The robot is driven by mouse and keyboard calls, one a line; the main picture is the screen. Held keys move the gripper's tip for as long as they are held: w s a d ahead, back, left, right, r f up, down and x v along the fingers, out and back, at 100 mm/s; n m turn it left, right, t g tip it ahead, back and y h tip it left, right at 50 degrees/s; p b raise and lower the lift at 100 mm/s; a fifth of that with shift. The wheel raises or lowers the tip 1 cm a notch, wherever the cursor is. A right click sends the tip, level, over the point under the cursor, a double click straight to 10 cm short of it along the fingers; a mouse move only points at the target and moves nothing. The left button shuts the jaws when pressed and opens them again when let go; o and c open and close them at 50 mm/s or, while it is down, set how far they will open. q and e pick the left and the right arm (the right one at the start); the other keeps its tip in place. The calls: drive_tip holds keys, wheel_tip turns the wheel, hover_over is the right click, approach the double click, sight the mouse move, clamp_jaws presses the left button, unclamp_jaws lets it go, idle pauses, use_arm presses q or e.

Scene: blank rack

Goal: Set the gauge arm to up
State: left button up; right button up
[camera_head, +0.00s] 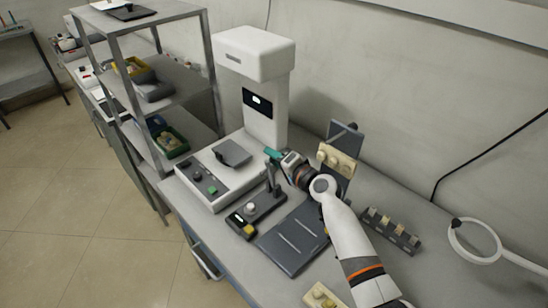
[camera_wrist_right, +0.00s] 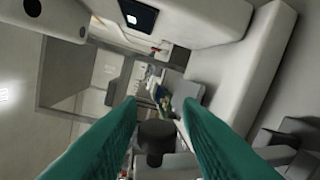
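The gauge (camera_head: 257,211) is a dark base with a white knob and a yellow part, on the bench. Its dark arm (camera_head: 270,180) stands roughly upright from the base, its top close to my right gripper. My right gripper (camera_head: 273,154) has teal fingers and reaches in from the right at the arm's top. In the right wrist view the fingers (camera_wrist_right: 160,105) are spread, with a dark round knob (camera_wrist_right: 156,138) between them. I cannot tell whether they touch it. My left gripper is not in view.
A tall white machine (camera_head: 262,90) and a grey control box (camera_head: 212,180) stand behind and left. A dark flat plate (camera_head: 294,238) lies in front. An upright panel with beige parts (camera_head: 336,158) and a dark block rack (camera_head: 390,230) are right. Metal shelves (camera_head: 175,85) stand left.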

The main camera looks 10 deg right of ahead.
drive_tip(key=shift+o, duration=0.5)
drive_tip(key=b+v, duration=0.1)
drive_tip(key=v, duration=1.1)
drive_tip(key=shift+d, duration=0.1)
